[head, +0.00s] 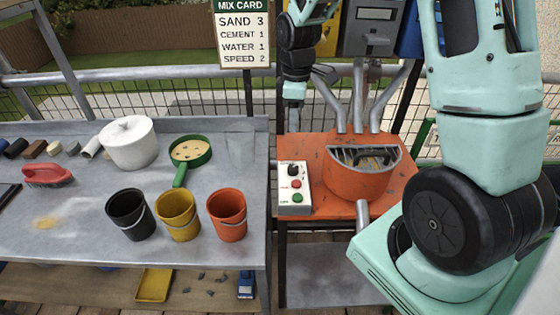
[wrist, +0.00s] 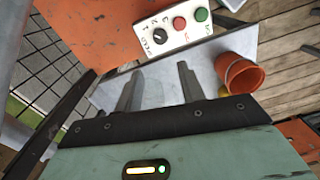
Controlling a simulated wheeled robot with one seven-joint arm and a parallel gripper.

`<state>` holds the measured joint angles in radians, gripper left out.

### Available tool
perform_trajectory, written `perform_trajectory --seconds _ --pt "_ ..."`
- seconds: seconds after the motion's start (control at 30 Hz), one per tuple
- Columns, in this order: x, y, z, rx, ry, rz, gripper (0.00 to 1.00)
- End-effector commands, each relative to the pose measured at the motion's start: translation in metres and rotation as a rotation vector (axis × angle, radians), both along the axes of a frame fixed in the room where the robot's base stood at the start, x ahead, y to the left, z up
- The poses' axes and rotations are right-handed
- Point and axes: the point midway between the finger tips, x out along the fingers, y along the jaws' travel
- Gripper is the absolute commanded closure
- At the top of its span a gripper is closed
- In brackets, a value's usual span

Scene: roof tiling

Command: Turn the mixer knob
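The mixer's control box (head: 294,188) is a pale panel on the orange mixer stand. It carries a black knob (head: 292,170), a red button (head: 296,184) and a green button (head: 297,197). In the wrist view the knob (wrist: 159,36) shows with a white pointer and markings around it. My gripper (wrist: 156,74) has its two fingers apart with nothing between them. The knob appears beyond the fingertips, apart from them. In the head view the end of my arm hangs above and behind the box, and the fingers are hard to make out.
The orange mixer drum (head: 358,183) with a grille stands right of the box. Left is a grey table (head: 70,220) with black, yellow and orange (head: 228,214) buckets, a white pot (head: 129,143) and a green sieve (head: 190,152). A mix card (head: 242,34) reads SPEED 2.

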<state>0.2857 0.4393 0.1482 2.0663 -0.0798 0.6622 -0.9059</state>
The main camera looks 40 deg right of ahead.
Motion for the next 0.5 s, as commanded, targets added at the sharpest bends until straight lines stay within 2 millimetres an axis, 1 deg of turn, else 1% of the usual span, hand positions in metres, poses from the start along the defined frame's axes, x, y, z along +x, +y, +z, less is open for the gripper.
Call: perform_trajectory --seconds 0.5 --pt "-0.004 0.004 -0.105 0.001 0.007 0.001 0.61"
